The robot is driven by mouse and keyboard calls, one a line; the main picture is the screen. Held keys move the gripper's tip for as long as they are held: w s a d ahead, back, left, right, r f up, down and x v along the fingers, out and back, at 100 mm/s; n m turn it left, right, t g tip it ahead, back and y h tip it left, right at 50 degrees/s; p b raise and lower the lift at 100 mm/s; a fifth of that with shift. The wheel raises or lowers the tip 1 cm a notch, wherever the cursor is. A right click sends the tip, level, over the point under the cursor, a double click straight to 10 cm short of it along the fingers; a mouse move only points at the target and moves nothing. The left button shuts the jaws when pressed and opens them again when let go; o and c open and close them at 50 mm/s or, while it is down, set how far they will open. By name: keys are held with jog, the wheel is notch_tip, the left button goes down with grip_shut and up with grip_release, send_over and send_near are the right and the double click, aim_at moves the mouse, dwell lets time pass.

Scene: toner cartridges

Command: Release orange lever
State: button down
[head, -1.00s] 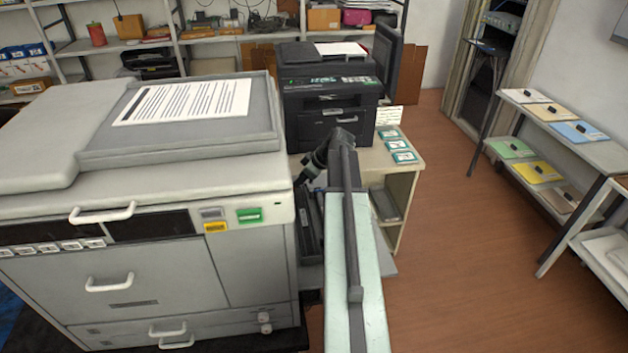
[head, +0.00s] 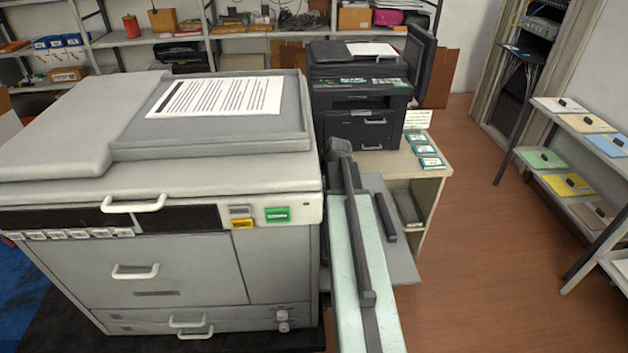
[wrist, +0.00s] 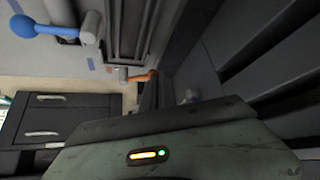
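The orange lever (wrist: 142,77) shows small near the middle of the wrist view, sticking out sideways from a pale pivot beside dark grey parts. A blue lever (wrist: 42,27) with a round end is at the upper left of that view. The green and dark housing of my gripper (wrist: 165,135) fills the bottom of the wrist view, below the orange lever. Its fingers cannot be made out clearly, nor whether they touch the lever. In the head view the end of my arm is hidden behind the right side of the large grey copier (head: 190,265).
A black printer (head: 362,95) stands on a small beige cabinet (head: 420,175) behind my arm. A shelf with coloured folders (head: 580,185) is at the right. The brown floor (head: 480,230) between them is clear. Dark grey panels (wrist: 265,60) are close on the right in the wrist view.

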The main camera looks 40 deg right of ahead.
jog(key=shift+s, duration=0.1)
jog(key=shift+s+d, duration=0.15)
jog(key=shift+d, duration=0.75)
jog(key=shift+r, duration=0.15)
jog(key=a+p+v, duration=0.2)
jog(key=p+v, duration=0.9)
jog(key=v, duration=0.2)
jog(key=shift+a+r, duration=0.3)
